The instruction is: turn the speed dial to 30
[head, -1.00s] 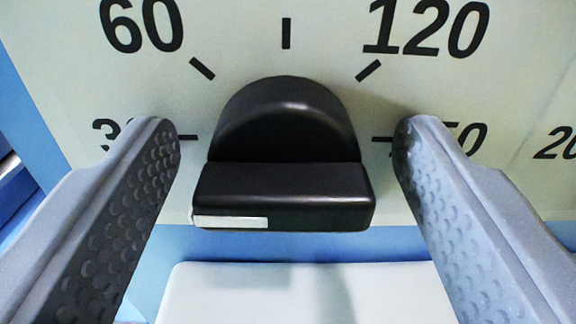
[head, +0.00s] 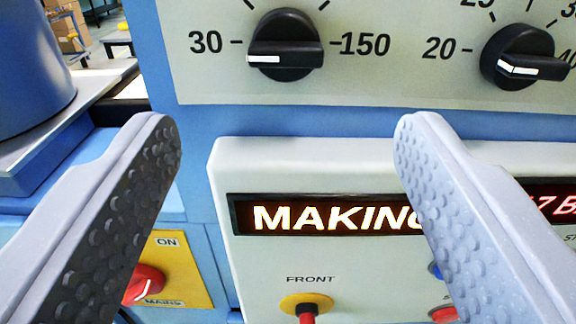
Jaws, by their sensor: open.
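The black speed dial (head: 286,47) is at the top of the head view, on a pale panel. Its bar lies level, and the white pointer mark is on its left end, toward the printed 30. The 150 is printed on its right. My gripper (head: 285,135) is open and empty, with its two grey textured fingers spread wide. The fingertips are below the dial in the picture and do not touch it. The top of the dial's scale is cut off by the frame edge.
A second black dial (head: 520,60) stands at the right beside a 20. Below is a white display box (head: 225,170) reading "MAKING", with a yellow and red FRONT control (head: 307,304). A red mains switch (head: 143,285) is lower left, and a blue cylinder (head: 30,65) is upper left.

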